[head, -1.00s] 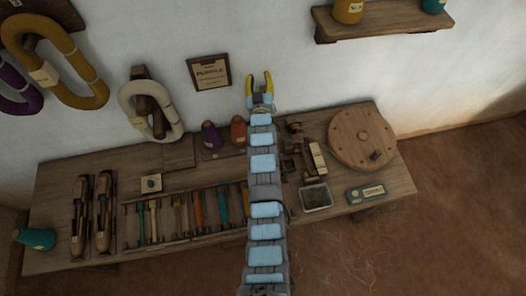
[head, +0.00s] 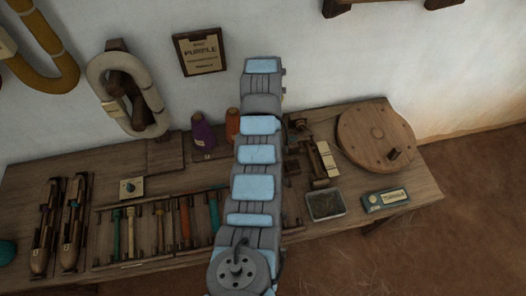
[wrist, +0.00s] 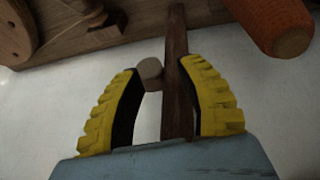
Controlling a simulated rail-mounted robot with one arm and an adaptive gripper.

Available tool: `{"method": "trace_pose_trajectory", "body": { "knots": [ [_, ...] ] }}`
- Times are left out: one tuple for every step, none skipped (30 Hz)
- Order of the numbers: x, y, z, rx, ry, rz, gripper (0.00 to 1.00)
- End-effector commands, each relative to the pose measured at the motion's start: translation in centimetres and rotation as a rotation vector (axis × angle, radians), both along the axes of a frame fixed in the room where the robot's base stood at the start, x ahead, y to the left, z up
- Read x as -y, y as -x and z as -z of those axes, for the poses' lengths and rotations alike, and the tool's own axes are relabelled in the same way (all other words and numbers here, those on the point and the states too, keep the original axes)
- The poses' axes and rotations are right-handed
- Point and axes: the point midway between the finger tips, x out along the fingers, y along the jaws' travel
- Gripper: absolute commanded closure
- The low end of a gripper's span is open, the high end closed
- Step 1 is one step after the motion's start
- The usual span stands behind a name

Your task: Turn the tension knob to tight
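A small pale square plate with a dark round knob (head: 131,187) lies on the left half of the bench; I take it as the tension knob, though its setting is too small to read. My gripper (wrist: 160,67) has two yellow ridged fingers, spread apart. In the wrist view, a dark wooden bar (wrist: 177,95) and a short grey-brown peg end (wrist: 150,69) show in the gap between them; I cannot tell whether either touches a finger. In the head view my arm hides the gripper. The knob is not seen in the wrist view.
The wooden bench (head: 410,203) holds two shuttles (head: 73,222), a rack of coloured bobbins (head: 163,225), purple (head: 203,137) and orange (head: 232,124) cones, a round wooden disc (head: 372,130), a dark tray (head: 325,205) and a teal box (head: 385,199). Yarn hanks (head: 103,75) hang on the wall.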

Motion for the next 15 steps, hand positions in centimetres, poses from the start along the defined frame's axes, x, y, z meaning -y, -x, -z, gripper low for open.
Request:
{"method": "trace_pose_trajectory", "body": {
  "knots": [
    [-0.4,0.7,0.8,-0.053,-0.013,0.001,0.62],
    [-0.6,1.4,0.8,-0.089,-0.019,0.001,0.62],
    [-0.9,2.2,0.7,-0.134,-0.027,0.000,0.62],
    [-1.0,2.9,0.6,-0.166,-0.034,0.000,0.62],
    [-1.2,3.5,0.4,-0.195,-0.040,-0.001,0.62],
    [-1.3,4.2,0.3,-0.233,-0.049,-0.001,0.62],
    [-1.5,4.8,0.2,-0.258,-0.054,-0.002,0.62],
    [-1.6,5.2,0.0,-0.278,-0.059,-0.002,0.62],
    [-1.7,5.7,-0.2,-0.303,-0.065,-0.003,0.62],
    [-1.8,6.1,-0.4,-0.318,-0.068,-0.004,0.62],
    [-1.9,6.3,-0.5,-0.330,-0.072,-0.005,0.62],
    [-2.0,6.6,-0.6,-0.342,-0.074,-0.006,0.62],
    [-2.1,6.7,-0.7,-0.348,-0.076,-0.007,0.62],
    [-2.1,6.9,-0.7,-0.353,-0.078,-0.007,0.62],
    [-2.2,6.9,-0.5,-0.357,-0.078,-0.008,0.62]
  ]
}}
